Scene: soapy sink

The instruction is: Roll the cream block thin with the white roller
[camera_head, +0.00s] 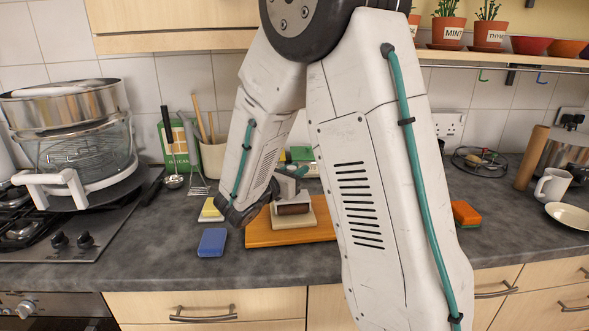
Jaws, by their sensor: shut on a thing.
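The cream block (294,220) lies flat on an orange-brown wooden board (262,238) on the counter. A short dark brown roller (293,208) sits at the top of the block, seemingly touching it. It looks brown, not white, in this view. My gripper (290,186) is just above the roller and shut on it, with the fingers small and partly hidden. My arm hides the right part of the board.
A blue sponge (212,242) and a yellow-white sponge (211,210) lie left of the board. An orange sponge (466,214) lies to the right. A utensil pot (214,158) stands behind. A hob with a glass pot (86,150) is far left; a mug (552,185) is far right.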

